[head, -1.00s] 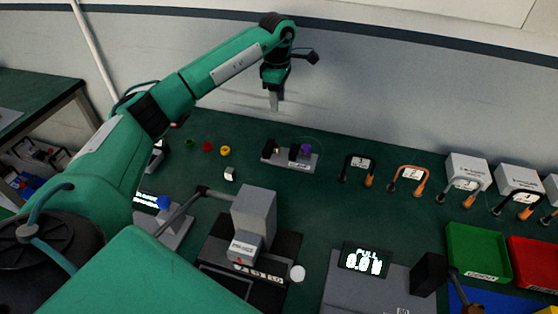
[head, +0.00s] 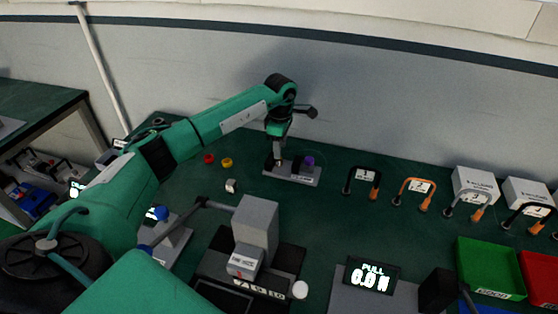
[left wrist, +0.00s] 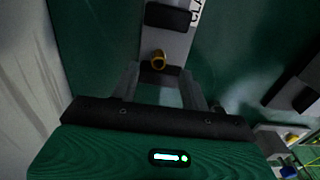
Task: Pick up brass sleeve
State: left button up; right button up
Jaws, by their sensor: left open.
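The brass sleeve (left wrist: 158,60) is a small gold ring with a dark bore. In the left wrist view it stands on a grey fixture plate (left wrist: 171,42), near a black block. In the head view the same plate (head: 301,178) lies at the back of the bench, and the sleeve is hard to make out behind the gripper. My left gripper (head: 278,160) reaches down over the plate's left end. In the left wrist view its fingers (left wrist: 160,80) are apart and empty, with the sleeve just beyond and between the tips. My right gripper does not show.
A purple-topped part (head: 308,161) stands on the same plate, to the right. Red (head: 209,158) and yellow (head: 227,162) rings lie to the left. Black (head: 364,183) and orange (head: 414,191) hoops stand to the right. A grey press-like device (head: 255,230) stands in front.

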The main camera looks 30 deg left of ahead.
aim_at(279, 161)
pick_arm(q)
jog(key=f, duration=0.1)
jog(key=f+p, duration=0.1)
jog(key=f, duration=0.3)
jog(key=shift+a+p, duration=0.25)
jog(key=shift+p, duration=0.1)
grip_shut()
